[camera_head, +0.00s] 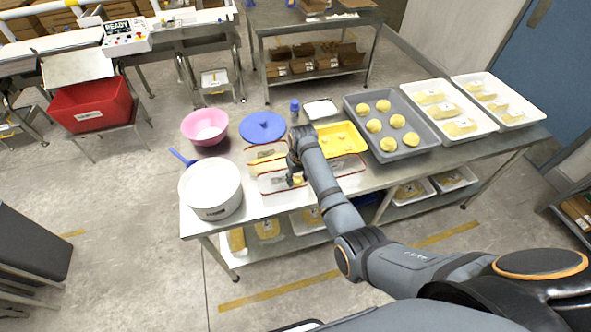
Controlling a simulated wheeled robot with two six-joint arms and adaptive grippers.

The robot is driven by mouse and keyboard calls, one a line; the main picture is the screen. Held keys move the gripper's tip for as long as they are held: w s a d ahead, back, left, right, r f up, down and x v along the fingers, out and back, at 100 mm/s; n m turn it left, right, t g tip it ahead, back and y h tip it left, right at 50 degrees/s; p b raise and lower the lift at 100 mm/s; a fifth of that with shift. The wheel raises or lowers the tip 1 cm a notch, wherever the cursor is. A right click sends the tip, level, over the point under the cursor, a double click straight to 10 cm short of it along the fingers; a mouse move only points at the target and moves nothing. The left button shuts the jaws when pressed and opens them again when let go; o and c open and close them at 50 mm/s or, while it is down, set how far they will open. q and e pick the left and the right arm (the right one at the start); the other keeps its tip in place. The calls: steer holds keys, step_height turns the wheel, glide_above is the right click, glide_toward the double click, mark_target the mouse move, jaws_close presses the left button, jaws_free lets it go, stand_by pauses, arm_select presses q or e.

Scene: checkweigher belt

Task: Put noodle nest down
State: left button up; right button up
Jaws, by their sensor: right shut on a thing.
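My right gripper (294,179) points down over the near left part of the steel table and is shut on a noodle nest (299,181), a small yellow lump mostly hidden by the fingers. It is over or in a clear, red-edged tray (270,186); I cannot tell if the nest touches the tray floor. More round yellow noodle nests (397,121) sit in a grey tray (411,153) to the right. My left gripper is not in view.
A white pot (211,190), pink bowl (205,126) and blue lid (262,127) stand to the left. A yellow tray (342,137) lies right behind my wrist. White trays (459,110) with yellow packs fill the right end. A red bin (91,104) stands farther left.

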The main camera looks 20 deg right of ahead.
steer(key=s+d+f+m, duration=0.2)
steer(key=s, duration=1.1)
arm_select(q)
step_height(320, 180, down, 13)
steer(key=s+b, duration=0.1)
steer(key=b, duration=1.2)
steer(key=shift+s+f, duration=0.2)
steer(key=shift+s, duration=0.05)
arm_select(e)
step_height(320, 180, down, 14)
steer(key=shift+r, duration=0.15)
